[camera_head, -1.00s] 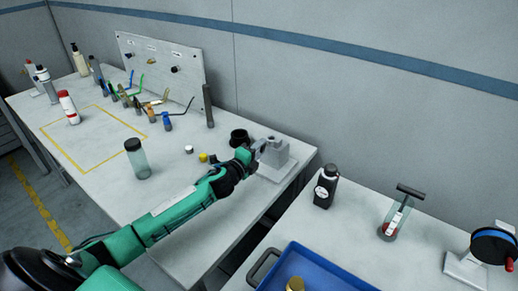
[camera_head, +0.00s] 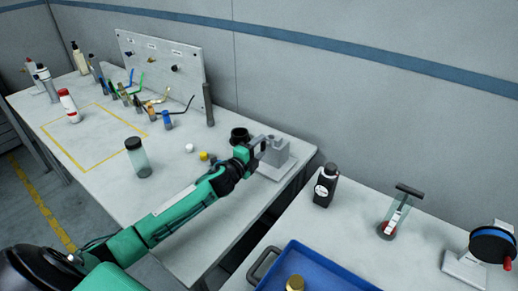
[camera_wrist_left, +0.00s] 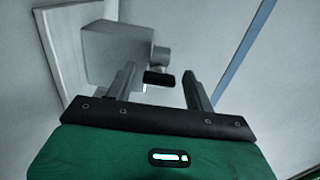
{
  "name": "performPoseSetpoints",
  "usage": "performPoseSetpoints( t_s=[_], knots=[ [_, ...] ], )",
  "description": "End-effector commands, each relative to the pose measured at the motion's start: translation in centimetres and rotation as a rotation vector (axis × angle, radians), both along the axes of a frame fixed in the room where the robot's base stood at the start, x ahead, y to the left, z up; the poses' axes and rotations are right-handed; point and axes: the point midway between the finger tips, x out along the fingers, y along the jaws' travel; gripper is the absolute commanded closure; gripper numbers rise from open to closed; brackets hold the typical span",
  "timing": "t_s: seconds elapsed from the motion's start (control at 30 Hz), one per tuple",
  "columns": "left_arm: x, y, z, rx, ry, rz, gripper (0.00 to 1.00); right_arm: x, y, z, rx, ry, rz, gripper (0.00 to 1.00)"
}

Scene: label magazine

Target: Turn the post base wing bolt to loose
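The post base is a grey block (camera_head: 278,153) on a pale plate near the right end of the long table. It also shows in the left wrist view (camera_wrist_left: 110,55). My left gripper (camera_head: 262,147) is right at the block. In the left wrist view its two fingers (camera_wrist_left: 160,88) are apart. A small dark wing (camera_wrist_left: 158,78), apparently the wing bolt, shows between them with gaps on both sides. A short grey round stub (camera_wrist_left: 160,56) sits on the block just beyond it. In the head view the gripper hides the bolt. My right gripper is not in view.
A black cup (camera_head: 240,135) stands just behind the gripper. A clear jar with a dark lid (camera_head: 138,158), a white cap (camera_head: 189,148) and a yellow cap (camera_head: 204,156) are left of it. A blue tray (camera_head: 318,272) lies on the nearer right table.

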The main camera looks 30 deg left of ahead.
Motion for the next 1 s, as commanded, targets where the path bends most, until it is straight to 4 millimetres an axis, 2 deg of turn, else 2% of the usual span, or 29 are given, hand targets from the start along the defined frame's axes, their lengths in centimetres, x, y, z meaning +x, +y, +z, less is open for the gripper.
performPoseSetpoints(
  t_s=[0.3,0.47,1.0],
  knots=[
    [-0.1,0.0,0.0,0.001,0.000,-0.001,0.42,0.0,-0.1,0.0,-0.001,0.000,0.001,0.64],
    [-1.1,0.1,-0.2,0.001,0.001,-0.001,0.42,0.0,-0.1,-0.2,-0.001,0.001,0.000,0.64],
    [-9.2,1.2,-0.3,0.000,0.002,-0.002,0.42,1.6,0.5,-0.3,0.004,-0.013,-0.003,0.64]
  ],
)
